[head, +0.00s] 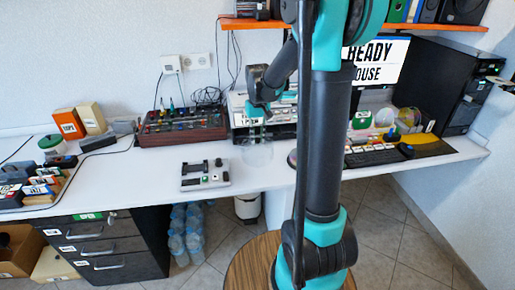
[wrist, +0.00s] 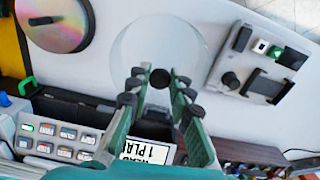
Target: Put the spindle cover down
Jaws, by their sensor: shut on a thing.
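The spindle cover is a clear round dome (wrist: 160,38) with a black knob on top. My gripper (wrist: 159,78) is shut on this knob, one fingertip on each side of it. In the head view the see-through cover (head: 257,154) shows faintly below my gripper (head: 257,121), over the white table near its front edge. The cover looks upright. I cannot tell whether its rim touches the table.
A grey device with a dark knob (head: 205,175) lies left of the cover. A red box with knobs (head: 182,128) stands behind it. A shiny disc (wrist: 52,22) shows in the wrist view. A keyboard (head: 379,157) lies at right. White table (head: 110,182) is bare at front left.

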